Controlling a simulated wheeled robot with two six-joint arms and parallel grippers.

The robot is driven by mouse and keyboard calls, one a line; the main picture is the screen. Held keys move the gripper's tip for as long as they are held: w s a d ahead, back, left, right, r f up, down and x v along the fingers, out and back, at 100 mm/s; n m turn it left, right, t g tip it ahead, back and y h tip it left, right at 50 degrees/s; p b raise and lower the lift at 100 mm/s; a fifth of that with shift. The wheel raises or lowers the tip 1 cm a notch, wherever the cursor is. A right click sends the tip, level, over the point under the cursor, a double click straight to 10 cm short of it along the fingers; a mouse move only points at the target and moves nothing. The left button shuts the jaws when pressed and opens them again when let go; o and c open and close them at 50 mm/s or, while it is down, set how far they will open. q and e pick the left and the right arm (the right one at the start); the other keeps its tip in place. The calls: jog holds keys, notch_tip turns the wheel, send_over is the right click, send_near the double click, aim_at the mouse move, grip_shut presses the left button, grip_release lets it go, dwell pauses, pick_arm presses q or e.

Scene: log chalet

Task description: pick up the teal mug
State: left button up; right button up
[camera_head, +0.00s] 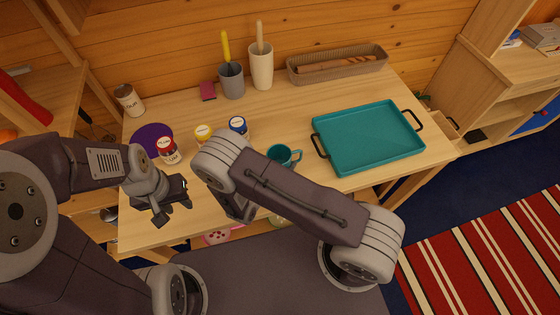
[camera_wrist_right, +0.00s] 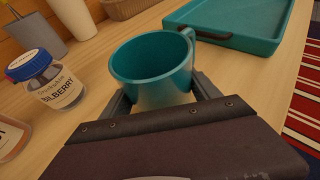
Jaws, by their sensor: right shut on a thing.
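The teal mug (camera_head: 280,154) is at the middle of the wooden table, partly behind my right arm in the head view. In the right wrist view the mug (camera_wrist_right: 153,66) stands upright, with its handle toward the upper right. My right gripper (camera_wrist_right: 162,98) is shut on the mug, one finger on either side of its body. The mug's base is hidden, so I cannot tell whether it touches the table. In the head view my right fingertips are hidden by the arm. My left gripper (camera_head: 172,208) is open and empty above the table's front left part.
A teal tray (camera_head: 368,137) lies to the right. Grey (camera_head: 231,82) and cream (camera_head: 261,68) holders and a basket (camera_head: 337,64) stand at the back.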

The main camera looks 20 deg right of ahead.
aim_at(282, 157)
jog(key=shift+s+r, duration=0.1)
jog(key=shift+r, duration=0.2)
jog(key=r, duration=0.4)
jog(key=shift+s+d+b, duration=0.2)
jog(key=shift+d+b, duration=0.1)
jog(key=s+d+r+p, duration=0.4)
jog(key=d+r+p, duration=0.1)
jog(key=d, duration=0.5)
jog(key=shift+s+r+p, duration=0.4)
jog(key=shift+r, duration=0.35)
